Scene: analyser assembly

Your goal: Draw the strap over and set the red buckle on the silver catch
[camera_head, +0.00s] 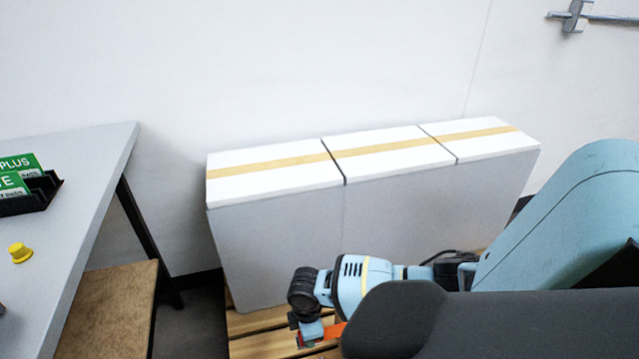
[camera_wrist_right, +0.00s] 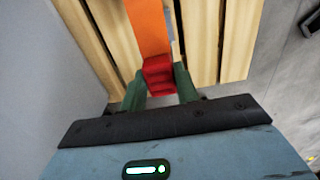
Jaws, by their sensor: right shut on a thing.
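The red buckle (camera_wrist_right: 158,76) sits between the green fingers of my right gripper (camera_wrist_right: 161,84), which is shut on it. The orange strap (camera_wrist_right: 149,28) runs from the buckle away over wooden slats in the right wrist view. In the head view my right gripper (camera_head: 306,338) is low, in front of the white boxes near the pallet, with a bit of the orange strap (camera_head: 334,330) beside it. The buckle is hard to make out there. I cannot make out the silver catch in either view. My left gripper is not in view.
White boxes (camera_head: 270,245) with tan tape along their tops stand in a row on a wooden pallet (camera_head: 262,322) against the wall. A grey table (camera_head: 85,165) with a black tray (camera_head: 38,200) and a yellow knob (camera_head: 19,253) is at left. A metal fitting (camera_head: 575,16) is on the wall.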

